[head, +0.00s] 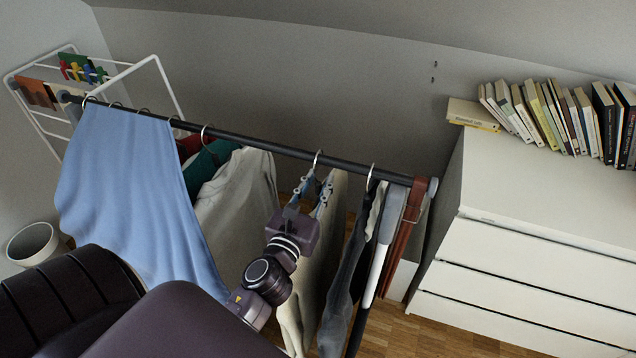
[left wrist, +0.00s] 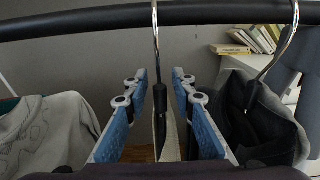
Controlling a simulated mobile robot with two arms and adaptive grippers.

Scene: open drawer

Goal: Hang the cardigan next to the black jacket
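A cream garment (head: 332,225), likely the cardigan, hangs on a hanger from the black rail (head: 262,148). My left gripper (head: 313,188) is at its hanger, just below the rail. In the left wrist view my left gripper (left wrist: 160,90) has its blue fingers apart, one on each side of the black hanger neck (left wrist: 162,105), with gaps visible. The hook is still over the rail. A dark garment (head: 349,280), likely the black jacket, hangs just to the right; it also shows in the left wrist view (left wrist: 262,130). My right gripper is not in view.
A light blue cloth (head: 130,185), a dark green garment (head: 205,165) and a pale grey garment (head: 238,200) hang to the left. A white dresser (head: 560,195) with several books (head: 560,115) stands at the right. A white bin (head: 33,243) stands at the left.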

